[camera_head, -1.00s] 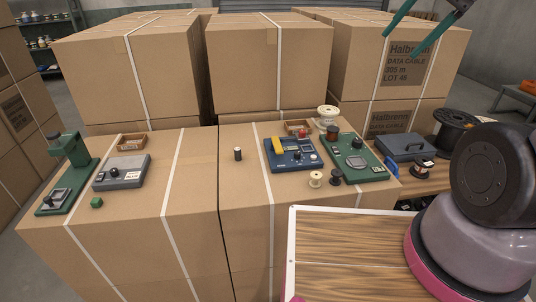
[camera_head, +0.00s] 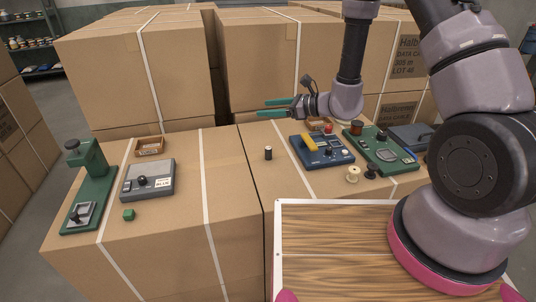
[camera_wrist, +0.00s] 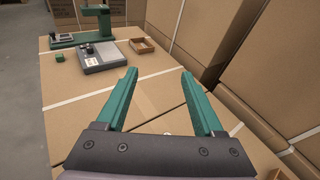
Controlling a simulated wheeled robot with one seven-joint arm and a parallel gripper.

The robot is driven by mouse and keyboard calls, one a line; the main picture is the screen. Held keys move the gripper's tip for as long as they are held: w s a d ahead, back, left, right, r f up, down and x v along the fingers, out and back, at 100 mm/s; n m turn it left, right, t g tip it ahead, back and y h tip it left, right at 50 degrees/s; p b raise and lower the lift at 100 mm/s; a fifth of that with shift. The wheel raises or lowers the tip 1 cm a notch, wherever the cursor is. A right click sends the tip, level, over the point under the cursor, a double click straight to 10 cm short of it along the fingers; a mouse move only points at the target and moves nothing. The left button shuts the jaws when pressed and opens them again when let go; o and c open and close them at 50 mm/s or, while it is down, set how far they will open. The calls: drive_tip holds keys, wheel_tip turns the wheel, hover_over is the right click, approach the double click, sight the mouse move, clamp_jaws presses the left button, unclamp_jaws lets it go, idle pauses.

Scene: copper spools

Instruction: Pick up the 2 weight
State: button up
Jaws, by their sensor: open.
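No marking "2" is readable on any object, so I cannot tell for certain which one is the 2 weight. A small dark cylinder (camera_head: 268,153) with a pale top stands upright on the cardboard box top, left of the blue device. A small green cube (camera_head: 129,214) sits in front of the grey device at the left; it also shows in the wrist view (camera_wrist: 59,57). My gripper (camera_head: 267,108) is open and empty, its green fingers pointing left above and behind the cylinder. The wrist view shows the same spread fingers (camera_wrist: 158,76) with nothing between them.
A green press (camera_head: 92,190), grey device (camera_head: 148,182) and small wooden tray (camera_head: 150,147) stand at left. A blue device (camera_head: 325,156), green device (camera_head: 385,158) and several spools (camera_head: 353,174) stand at right. Tall cartons (camera_head: 255,60) rise behind. The middle box top is mostly clear.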

sight(266, 148)
drive_tip(key=d+f+m+t+h, duration=0.1)
drive_tip(key=f, duration=0.4)
drive_tip(key=d+f+m+t+h, duration=0.1)
drive_tip(key=f+m, duration=0.1)
drive_tip(key=f, duration=0.4)
drive_tip(key=w+d+f+m+t+h, duration=0.1)
drive_tip(key=d+f+m+h, duration=0.1)
drive_tip(key=f, duration=0.3)
drive_tip(key=shift+f+t, duration=0.15)
drive_tip(key=shift+t, duration=0.15)
drive_tip(key=x, duration=0.4)
drive_tip(key=shift+w+f, duration=0.2)
drive_tip(key=shift+f, duration=0.2)
drive_tip(key=shift+x, duration=3.05)
drive_tip(key=shift+w+d, duration=0.1)
drive_tip(key=shift+w, duration=0.05)
clamp_jaws()
